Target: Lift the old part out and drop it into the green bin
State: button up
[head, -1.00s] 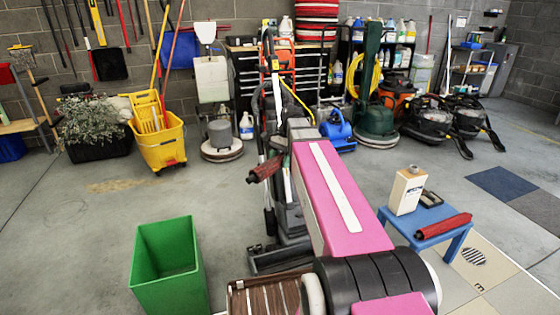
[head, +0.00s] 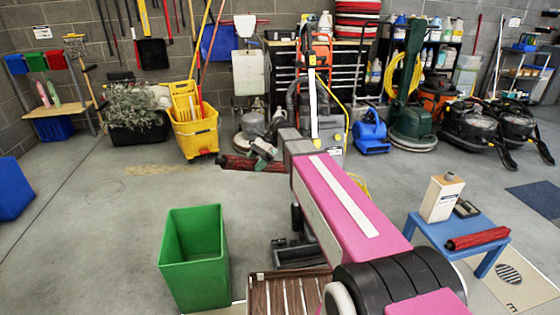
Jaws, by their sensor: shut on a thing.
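My gripper (head: 264,154) is at the far end of my pink arm and is shut on a dark red roller brush (head: 238,163). The roller lies roughly level in the air, to the left of the upright floor machine (head: 315,105), and looks clear of it. My arm hides part of the machine. The green bin (head: 194,285) stands on the floor at lower left, nearer to me than the roller. Its top is open and it looks empty. A second, brighter red roller (head: 478,238) lies on the blue stool (head: 437,230) at right.
A cream container (head: 440,200) and a small dark item (head: 466,208) stand on the stool. A brown slatted crate (head: 262,293) is beside the bin. A yellow mop bucket (head: 195,135) stands behind. The floor around the bin's left is clear.

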jog(key=s+a+f+m+t+y, duration=0.1)
jog(key=a+f+m+t+y, duration=0.15)
jog(key=a+y, duration=0.85)
jog(key=a+f+m+t+y, duration=0.1)
jog(key=a+f+m+y, duration=0.15)
jog(key=a, duration=1.55)
notch_tip(320, 180, down, 18)
jog(key=shift+m+y, duration=0.4)
jog(key=shift+y, duration=0.05)
jog(key=shift+s, duration=0.1)
jog(key=o, duration=1.3)
jog(key=shift+o, duration=0.2)
